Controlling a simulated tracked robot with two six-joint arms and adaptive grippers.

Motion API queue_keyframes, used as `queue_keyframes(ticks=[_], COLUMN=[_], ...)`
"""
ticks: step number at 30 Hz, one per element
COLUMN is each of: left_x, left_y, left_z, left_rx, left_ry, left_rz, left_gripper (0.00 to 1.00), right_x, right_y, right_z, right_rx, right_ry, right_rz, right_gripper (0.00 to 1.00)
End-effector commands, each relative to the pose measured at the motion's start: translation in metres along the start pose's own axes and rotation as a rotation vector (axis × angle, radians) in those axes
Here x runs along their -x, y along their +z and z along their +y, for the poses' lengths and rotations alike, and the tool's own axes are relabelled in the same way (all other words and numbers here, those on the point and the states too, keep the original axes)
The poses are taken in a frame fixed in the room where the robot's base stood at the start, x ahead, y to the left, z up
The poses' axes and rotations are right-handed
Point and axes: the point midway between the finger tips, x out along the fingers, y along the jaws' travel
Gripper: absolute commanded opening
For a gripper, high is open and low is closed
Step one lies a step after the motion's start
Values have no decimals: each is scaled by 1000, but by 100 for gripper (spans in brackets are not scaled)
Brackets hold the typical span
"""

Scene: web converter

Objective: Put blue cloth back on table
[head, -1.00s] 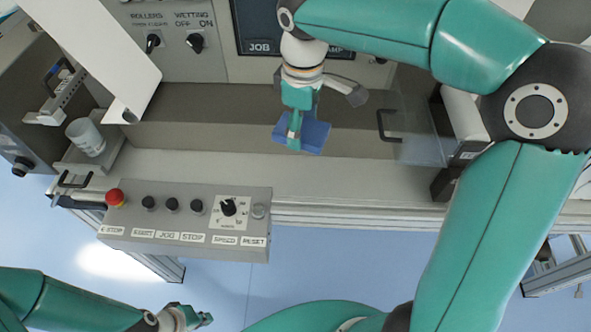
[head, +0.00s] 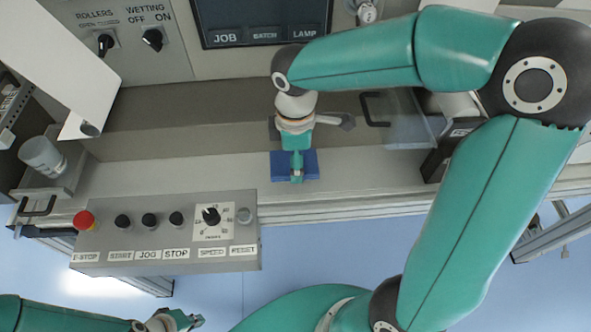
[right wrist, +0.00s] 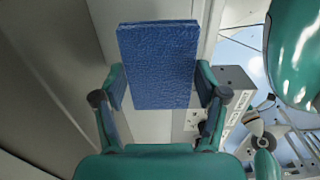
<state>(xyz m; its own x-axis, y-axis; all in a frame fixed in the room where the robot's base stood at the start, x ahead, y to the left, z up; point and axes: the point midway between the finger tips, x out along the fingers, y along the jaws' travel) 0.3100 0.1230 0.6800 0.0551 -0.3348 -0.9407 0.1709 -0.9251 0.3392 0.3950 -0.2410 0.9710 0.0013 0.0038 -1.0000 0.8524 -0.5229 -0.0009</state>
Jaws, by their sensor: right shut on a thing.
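The blue cloth (head: 309,166) is a folded rectangular pad. It is at the right gripper (head: 296,172), over the front part of the grey machine table (head: 225,178). In the right wrist view the cloth (right wrist: 158,62) lies between the two fingers of the right gripper (right wrist: 160,98), which is shut on it. I cannot tell whether the cloth touches the table. The left gripper (head: 188,321) is low at the left, over the floor and away from the cloth; its fingers are too small to read.
A control box (head: 168,232) with a red emergency stop (head: 84,220) stands at the front left. A white cup (head: 42,156) sits at the far left. A clear guard with a black handle (head: 373,109) is right of the cloth. The table is bare left of the cloth.

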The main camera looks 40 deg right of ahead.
Motion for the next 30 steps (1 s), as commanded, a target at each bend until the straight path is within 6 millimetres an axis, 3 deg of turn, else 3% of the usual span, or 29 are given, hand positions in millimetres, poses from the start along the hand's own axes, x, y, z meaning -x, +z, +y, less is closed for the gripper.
queue_keyframes(ticks=[13,25,26,30], left_x=[-2,-5,-4,-4], left_y=[0,0,0,0], left_z=[-1,-2,-2,-1], left_rx=[0,0,0,0], left_ry=[0,0,0,0], left_rz=[0,0,0,0], left_gripper=[0,0,0,0], right_x=[-47,-53,-52,-51], right_y=[0,-1,-1,-1], right_z=[0,0,0,0], right_rx=[2,2,2,2], right_ry=[-3,0,0,0], right_rz=[-2,0,0,0], right_gripper=[44,44,75,97])
